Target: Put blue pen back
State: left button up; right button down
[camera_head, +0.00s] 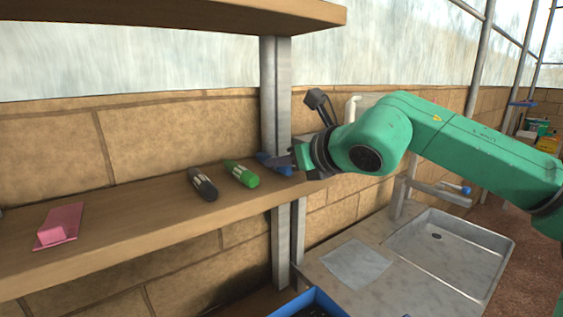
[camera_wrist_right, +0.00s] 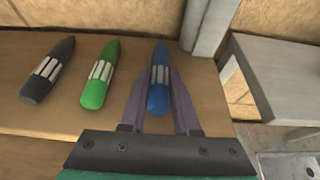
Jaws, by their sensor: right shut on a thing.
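The blue pen (camera_wrist_right: 159,88) lies on the wooden shelf beside the green pen (camera_wrist_right: 100,77), roughly parallel to it. In the head view the blue pen (camera_head: 265,160) is partly hidden by my right gripper (camera_head: 285,161). My right gripper (camera_wrist_right: 160,95) is shut on the blue pen, with one finger on each side of it. The green pen also shows in the head view (camera_head: 242,174), left of the gripper. My left gripper is in neither view.
A black pen (camera_head: 203,184) lies left of the green one. A pink block on a pink sheet (camera_head: 62,227) is farther left on the shelf (camera_head: 130,217). A metal post (camera_head: 276,100) stands close behind my right gripper. A sink (camera_head: 452,252) is at lower right.

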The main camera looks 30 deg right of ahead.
aim_at(293, 180)
jog(key=shift+w+f, duration=0.1)
jog(key=c, duration=0.6)
grip_release()
jog(key=shift+c, duration=0.2)
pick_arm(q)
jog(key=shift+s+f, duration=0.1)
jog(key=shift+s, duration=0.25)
pick_arm(e)
jog(key=shift+f, duration=0.15)
jog(key=b+v, duration=0.3)
jog(key=shift+s+f, duration=0.1)
jog(key=shift+s, duration=0.4)
pick_arm(q)
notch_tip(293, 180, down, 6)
jog(key=b, duration=0.3)
pick_arm(e)
jog(key=v, duration=1)
jog(key=shift+s+r, duration=0.2)
jog(key=shift+r, duration=0.25)
jog(key=shift+d, duration=0.1)
